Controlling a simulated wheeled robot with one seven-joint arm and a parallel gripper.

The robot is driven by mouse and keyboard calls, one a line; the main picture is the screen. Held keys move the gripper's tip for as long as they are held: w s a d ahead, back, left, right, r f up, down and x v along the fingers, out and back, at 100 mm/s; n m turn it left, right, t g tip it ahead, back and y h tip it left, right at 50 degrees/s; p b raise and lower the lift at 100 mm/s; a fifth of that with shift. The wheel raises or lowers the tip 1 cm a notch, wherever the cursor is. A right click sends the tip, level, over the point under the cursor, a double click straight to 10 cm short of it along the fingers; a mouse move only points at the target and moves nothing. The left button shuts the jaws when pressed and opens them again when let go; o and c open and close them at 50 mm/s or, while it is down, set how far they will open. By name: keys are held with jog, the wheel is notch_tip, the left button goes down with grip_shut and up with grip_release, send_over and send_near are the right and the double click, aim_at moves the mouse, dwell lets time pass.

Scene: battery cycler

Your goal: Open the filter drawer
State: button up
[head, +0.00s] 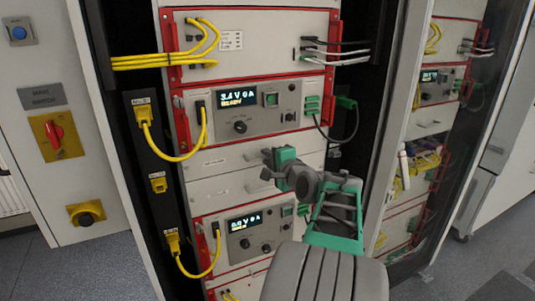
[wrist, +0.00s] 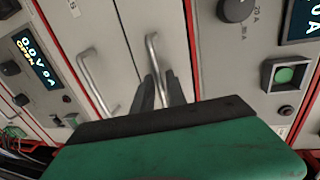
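Two pale grey drawer fronts lie between the two display units of the rack. In the head view they are the upper front (head: 230,158) and the lower front (head: 222,188); their labels are too small to read, so I cannot tell which is the filter drawer. In the wrist view, the upper front's metal handle (wrist: 152,50) is at my fingertips, and the lower front's handle (wrist: 98,85) is to the left. My gripper (wrist: 161,80) points at the rack with its dark fingers close together beside or around the upper handle's end. Contact is unclear. My gripper (head: 268,164) partly hides the fronts in the head view.
The upper display unit (head: 255,110) and lower display unit (head: 250,230) have protruding knobs. Yellow cables (head: 178,155) loop along the left, and a dark cable (head: 345,135) hangs at the right. A rack side panel (head: 395,110) stands right of my arm.

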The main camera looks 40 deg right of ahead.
jog(key=shift+w+d+f, duration=0.1)
jog(key=shift+w, duration=0.25)
grip_shut()
dwell(1.2)
